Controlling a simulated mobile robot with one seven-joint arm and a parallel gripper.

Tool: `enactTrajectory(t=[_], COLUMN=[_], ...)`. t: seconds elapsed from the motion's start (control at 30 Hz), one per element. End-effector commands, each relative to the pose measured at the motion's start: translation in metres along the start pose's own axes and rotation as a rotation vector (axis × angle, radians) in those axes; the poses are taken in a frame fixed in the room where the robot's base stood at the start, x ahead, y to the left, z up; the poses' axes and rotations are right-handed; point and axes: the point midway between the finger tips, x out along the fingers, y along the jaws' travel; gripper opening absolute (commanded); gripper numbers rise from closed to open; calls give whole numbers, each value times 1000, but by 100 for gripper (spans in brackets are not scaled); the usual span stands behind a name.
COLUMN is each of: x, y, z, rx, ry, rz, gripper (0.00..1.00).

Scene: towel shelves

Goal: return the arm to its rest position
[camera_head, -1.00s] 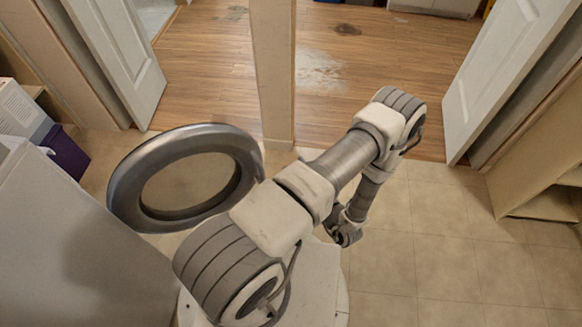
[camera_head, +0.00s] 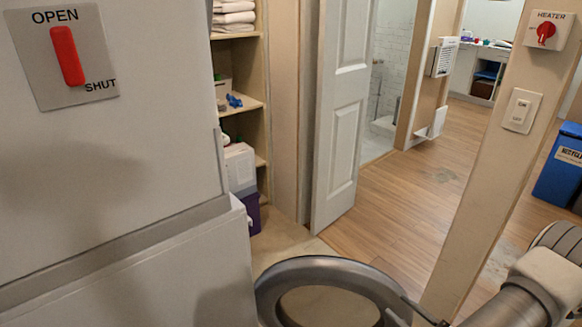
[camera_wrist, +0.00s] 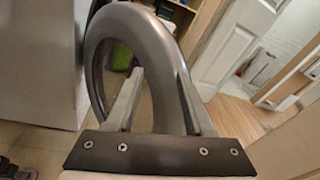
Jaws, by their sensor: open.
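My gripper (camera_wrist: 158,75) shows in the wrist view with its two fingers spread apart and nothing visibly clamped between them. A large grey metal ring (camera_wrist: 128,22) stands just beyond the fingers and overlaps them in the picture; I cannot tell whether they touch. In the head view the ring (camera_head: 322,268) is at the bottom middle, beside the white machine. Part of my arm (camera_head: 540,285) shows at the bottom right of the head view; my gripper does not clearly show there.
A white machine (camera_head: 115,160) with a red OPEN/SHUT lever (camera_head: 66,55) fills the left. Shelves (camera_head: 238,100) with folded towels (camera_head: 233,12) stand behind it. An open white door (camera_head: 340,120) and a post (camera_head: 490,190) with switches flank clear wooden floor (camera_head: 410,190).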

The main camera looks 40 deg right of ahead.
Motion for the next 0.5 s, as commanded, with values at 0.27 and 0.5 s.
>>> enactTrajectory(t=[0.27, 0.5], x=[87, 129], y=[40, 87], z=[96, 167], rx=[-256, -565], ry=[25, 79], rz=[577, 990], gripper=[53, 53])
